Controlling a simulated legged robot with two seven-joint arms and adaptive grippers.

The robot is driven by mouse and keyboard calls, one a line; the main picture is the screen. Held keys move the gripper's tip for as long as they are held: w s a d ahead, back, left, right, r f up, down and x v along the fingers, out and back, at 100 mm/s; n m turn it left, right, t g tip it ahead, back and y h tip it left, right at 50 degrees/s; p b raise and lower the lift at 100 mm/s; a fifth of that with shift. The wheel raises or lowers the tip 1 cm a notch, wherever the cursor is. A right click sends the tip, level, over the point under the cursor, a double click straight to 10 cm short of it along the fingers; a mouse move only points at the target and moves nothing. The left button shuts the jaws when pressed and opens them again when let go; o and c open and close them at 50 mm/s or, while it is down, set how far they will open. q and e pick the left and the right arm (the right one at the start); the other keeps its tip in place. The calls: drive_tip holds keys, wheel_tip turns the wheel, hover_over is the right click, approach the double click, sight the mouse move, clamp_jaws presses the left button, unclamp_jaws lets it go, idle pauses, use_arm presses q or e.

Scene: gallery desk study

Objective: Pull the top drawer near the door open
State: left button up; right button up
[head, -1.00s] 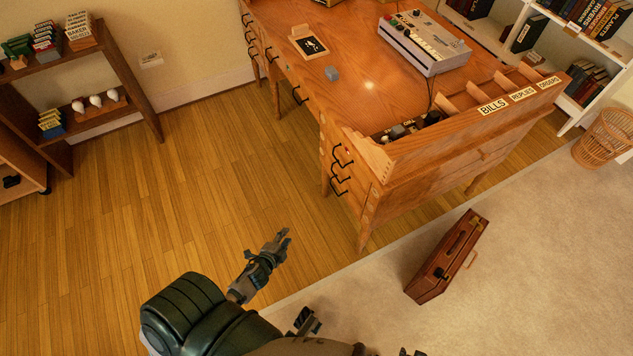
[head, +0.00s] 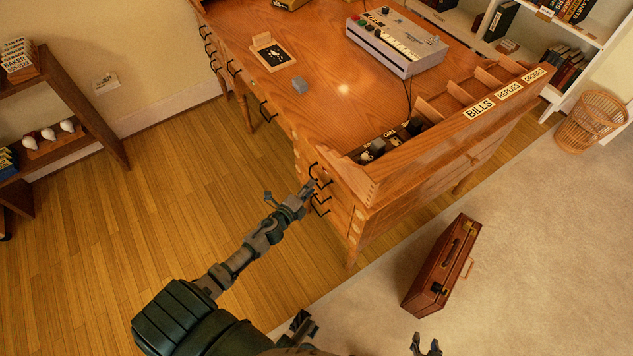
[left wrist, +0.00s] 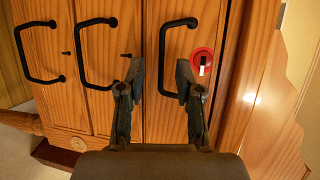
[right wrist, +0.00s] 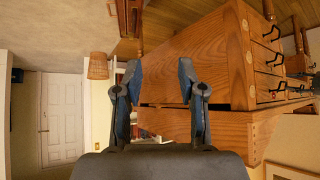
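The desk (head: 330,100) has a stack of wooden drawers with black handles at its near end. In the left wrist view, the rightmost drawer (left wrist: 212,25) is the top one, with a C-shaped black handle (left wrist: 164,50) and a red round disc (left wrist: 203,57). All drawers there look shut. My left gripper (head: 310,187) is at this stack; the left wrist view shows its fingers (left wrist: 163,80) open and apart, one on each side of the handle's bar. Contact cannot be told. My right gripper (head: 426,346) is open and empty; its fingers (right wrist: 159,75) show in the right wrist view.
A brown briefcase (head: 443,265) stands on the carpet right of the desk. A wicker basket (head: 590,122) is further right. A white door (right wrist: 62,120) shows in the right wrist view. The wooden floor (head: 150,210) left of the desk is clear.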

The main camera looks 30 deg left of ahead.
use_arm(q)
drive_tip(key=w, duration=0.2)
drive_tip(key=f, duration=0.1)
drive_tip(key=shift+w+a, duration=0.25)
drive_tip(key=shift+w, duration=0.55)
drive_tip(key=shift+w+d+b, duration=0.15)
drive_tip(key=shift+d+b, duration=0.05)
drive_tip(key=shift+b, duration=0.1)
drive_tip(key=shift+d+r, duration=0.2)
drive_tip(key=shift+d, duration=0.1)
drive_tip(key=shift+a, duration=0.1)
clamp_jaws()
drive_tip(key=shift+a, duration=0.2)
use_arm(e)
drive_tip(key=shift+w+a+r+t, duration=0.3)
drive_tip(key=shift+w+t, duration=0.1)
drive_tip(key=shift+w, duration=0.1)
drive_tip(key=shift+w+a+r+t, duration=0.15)
drive_tip(key=shift+w+r+t, duration=0.15)
drive_tip(key=shift+w+t, duration=0.15)
use_arm(q)
drive_tip(key=shift+f, duration=0.1)
